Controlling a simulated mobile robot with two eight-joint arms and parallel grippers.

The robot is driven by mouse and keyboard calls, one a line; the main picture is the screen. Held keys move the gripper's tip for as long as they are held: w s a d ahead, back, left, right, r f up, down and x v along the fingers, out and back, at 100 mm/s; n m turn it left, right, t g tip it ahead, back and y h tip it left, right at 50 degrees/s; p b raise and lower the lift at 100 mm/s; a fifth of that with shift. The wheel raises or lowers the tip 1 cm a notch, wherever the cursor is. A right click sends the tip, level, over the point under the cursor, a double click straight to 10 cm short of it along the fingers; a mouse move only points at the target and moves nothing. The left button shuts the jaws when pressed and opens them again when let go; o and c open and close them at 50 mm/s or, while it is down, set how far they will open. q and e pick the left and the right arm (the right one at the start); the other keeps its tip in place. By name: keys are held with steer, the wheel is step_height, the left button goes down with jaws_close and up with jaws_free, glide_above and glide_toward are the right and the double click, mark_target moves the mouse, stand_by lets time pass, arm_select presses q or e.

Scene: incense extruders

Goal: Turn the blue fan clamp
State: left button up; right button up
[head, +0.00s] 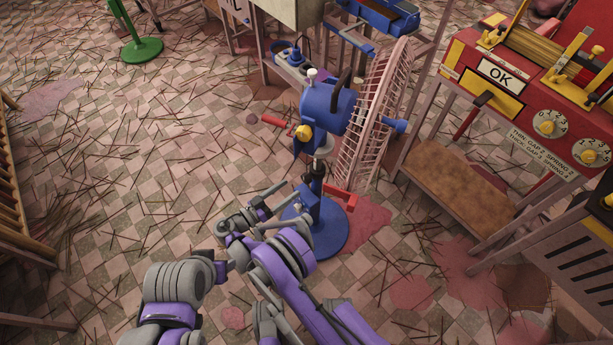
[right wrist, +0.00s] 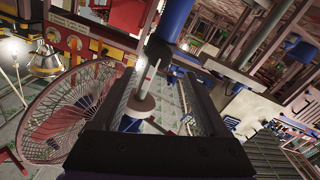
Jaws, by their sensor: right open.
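The blue fan (head: 342,108) stands in the head view on a pole with a round blue base (head: 328,232), its pale cage facing right. A yellow knob (head: 303,132) sits on its blue side bracket. I cannot tell for certain which part is the clamp. My right gripper (head: 257,207) is open, low and to the left of the fan pole (head: 317,178). In the right wrist view, its dark fingers (right wrist: 160,88) stand apart, with a pale rod and disc (right wrist: 141,104) visible between them. The fan cage (right wrist: 68,112) is at left there. My left gripper does not show clearly.
A red machine (head: 520,85) with an OK plate and dials stands at right, above a brown shelf (head: 465,185). A green stand (head: 142,48) is at the upper left. Thin sticks litter the tiled floor, which is otherwise open at left.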

mark_target(304, 179)
steer(key=x, duration=0.8)
steer(key=shift+c, duration=0.3)
steer(key=shift+b, duration=0.3)
jaws_close()
